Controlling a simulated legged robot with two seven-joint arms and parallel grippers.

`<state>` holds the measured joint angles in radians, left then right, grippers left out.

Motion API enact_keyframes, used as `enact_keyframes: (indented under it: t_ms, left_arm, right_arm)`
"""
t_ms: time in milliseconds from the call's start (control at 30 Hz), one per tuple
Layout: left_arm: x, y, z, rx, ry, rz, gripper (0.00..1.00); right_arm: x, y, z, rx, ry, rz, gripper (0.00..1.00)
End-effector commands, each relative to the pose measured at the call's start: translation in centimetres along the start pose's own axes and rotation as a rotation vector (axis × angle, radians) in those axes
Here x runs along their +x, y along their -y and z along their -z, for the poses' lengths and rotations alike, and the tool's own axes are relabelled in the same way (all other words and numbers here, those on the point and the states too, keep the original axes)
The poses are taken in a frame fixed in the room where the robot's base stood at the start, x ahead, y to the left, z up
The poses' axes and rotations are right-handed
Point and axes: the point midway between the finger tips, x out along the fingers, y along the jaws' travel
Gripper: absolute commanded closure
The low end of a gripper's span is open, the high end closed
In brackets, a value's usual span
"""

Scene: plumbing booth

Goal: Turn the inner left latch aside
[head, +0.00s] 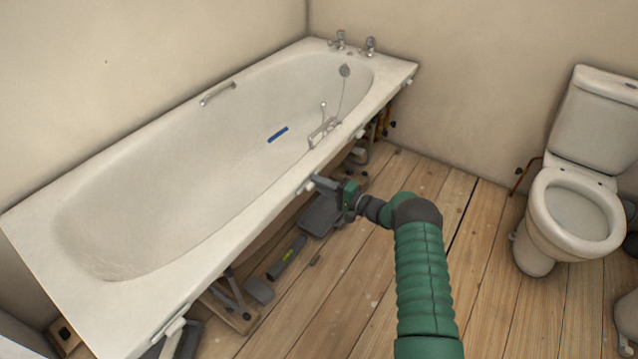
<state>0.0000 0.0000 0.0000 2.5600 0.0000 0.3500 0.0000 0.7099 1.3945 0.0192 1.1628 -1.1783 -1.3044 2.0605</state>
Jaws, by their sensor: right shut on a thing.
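The bath (190,175) stands along the left wall with its front panel off. Small pale latches sit under its front rim. The inner left latch (308,187) is near the middle of the rim, mostly hidden by my gripper. My right gripper (316,184) reaches in from the right and is shut on this latch, just below the rim. The latch's exact angle is too small to tell. The outer left latch (174,328) is at the near end, the inner right latch (361,132) farther back. My left gripper is not in view.
Under the open bath side lie a dark grey tray-like item (319,216), a dark tool with a green mark (287,258) and metal legs. A blue item (278,134) lies in the bath. A toilet (572,212) stands at right. The wooden floor (480,270) between is mostly clear.

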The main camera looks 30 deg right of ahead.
Motion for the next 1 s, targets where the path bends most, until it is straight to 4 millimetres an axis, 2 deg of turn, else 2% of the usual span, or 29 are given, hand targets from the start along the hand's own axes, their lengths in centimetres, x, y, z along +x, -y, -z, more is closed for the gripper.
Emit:
enact_keyframes:
  t_ms: [33, 500, 533, 667, 1000]
  left_arm:
    - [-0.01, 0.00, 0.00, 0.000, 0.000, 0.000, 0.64]
    - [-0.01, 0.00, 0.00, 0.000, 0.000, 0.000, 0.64]
    - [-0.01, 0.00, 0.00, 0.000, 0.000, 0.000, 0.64]
    - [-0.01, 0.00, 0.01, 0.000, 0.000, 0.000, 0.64]
    - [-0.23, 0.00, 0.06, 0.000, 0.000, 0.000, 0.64]
  right_arm:
    - [-0.11, 0.14, 0.50, 0.004, -0.012, 0.000, 1.00]
    - [-0.14, 0.07, 0.50, 0.017, -0.012, -0.001, 1.00]
    - [-0.14, 0.07, 0.49, 0.017, -0.012, 0.000, 0.81]
    - [-0.12, 0.03, 0.34, 0.017, -0.009, 0.000, 0.64]
    - [-0.39, 0.12, 0.14, 0.018, -0.004, -0.001, 0.64]
